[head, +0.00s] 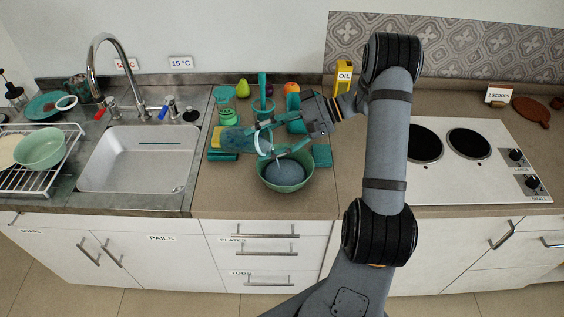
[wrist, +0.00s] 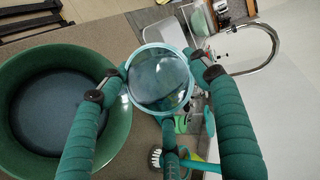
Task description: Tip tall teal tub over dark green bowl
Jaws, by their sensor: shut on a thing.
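The tall teal tub (head: 236,139) is held on its side in the head view, its pale blue rim turned right. In the wrist view its round mouth (wrist: 160,78) faces the camera and looks bluish and glassy inside. My gripper (head: 273,140) is shut on the tub, one teal finger on each side of the mouth in the wrist view. The dark green bowl (head: 285,183) stands on the counter, below and right of the tub's mouth. It also fills the left of the wrist view (wrist: 120,128), with a smooth blue-grey surface inside.
A cup with a teal-handled tool (head: 263,105), green-lidded jars (head: 228,117), a pear (head: 242,88) and an orange fruit (head: 291,88) stand behind. Teal blocks (head: 321,155) lie beside the bowl. The sink (head: 140,160) is left, the cooktop (head: 460,170) right. A brush (wrist: 155,157) shows below the tub.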

